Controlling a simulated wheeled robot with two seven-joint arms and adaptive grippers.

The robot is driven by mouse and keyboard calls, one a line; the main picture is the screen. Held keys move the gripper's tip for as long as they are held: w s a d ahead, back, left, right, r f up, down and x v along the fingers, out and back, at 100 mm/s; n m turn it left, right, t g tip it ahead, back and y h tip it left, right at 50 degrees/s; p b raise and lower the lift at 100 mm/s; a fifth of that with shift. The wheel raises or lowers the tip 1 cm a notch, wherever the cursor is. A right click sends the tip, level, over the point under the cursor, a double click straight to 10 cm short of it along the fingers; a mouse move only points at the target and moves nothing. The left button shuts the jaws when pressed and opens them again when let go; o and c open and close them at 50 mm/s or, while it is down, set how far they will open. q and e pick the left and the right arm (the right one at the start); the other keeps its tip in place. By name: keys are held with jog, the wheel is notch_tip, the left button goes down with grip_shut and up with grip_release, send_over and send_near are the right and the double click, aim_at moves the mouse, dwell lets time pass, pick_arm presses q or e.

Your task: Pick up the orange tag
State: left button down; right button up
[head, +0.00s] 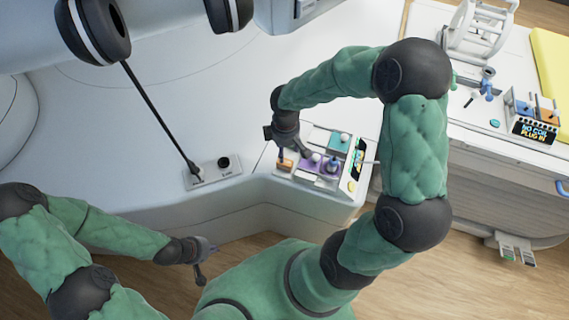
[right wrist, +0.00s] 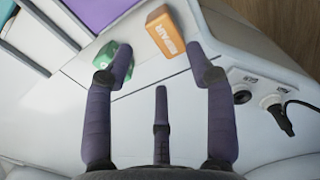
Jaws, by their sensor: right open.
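The orange tag (right wrist: 166,31) is a small block with white lettering, on the white panel in the right wrist view. It also shows in the head view (head: 285,164) at the console's left end. My right gripper (right wrist: 162,68) is open, with its fingers spread on either side below the tag in that view. The tag lies just beyond the fingertips, near the right finger, and nothing is gripped. In the head view the right gripper (head: 290,145) hangs over the console's left end. My left gripper (head: 206,263) is open and empty, low at left, away from the console.
A green block (right wrist: 115,68) sits partly behind the left finger, close to the tag. Purple trays (right wrist: 98,12) lie at upper left. A panel with sockets and a plugged cable (right wrist: 262,97) is at right. A second console (head: 530,115) stands at far right.

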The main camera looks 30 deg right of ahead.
aim_at(286, 159)
notch_tip(286, 159, down, 7)
jog(key=shift+s+r+b, duration=0.15)
jog(key=shift+r+b, duration=0.05)
jog(key=shift+b, duration=0.8)
jog(key=c, duration=1)
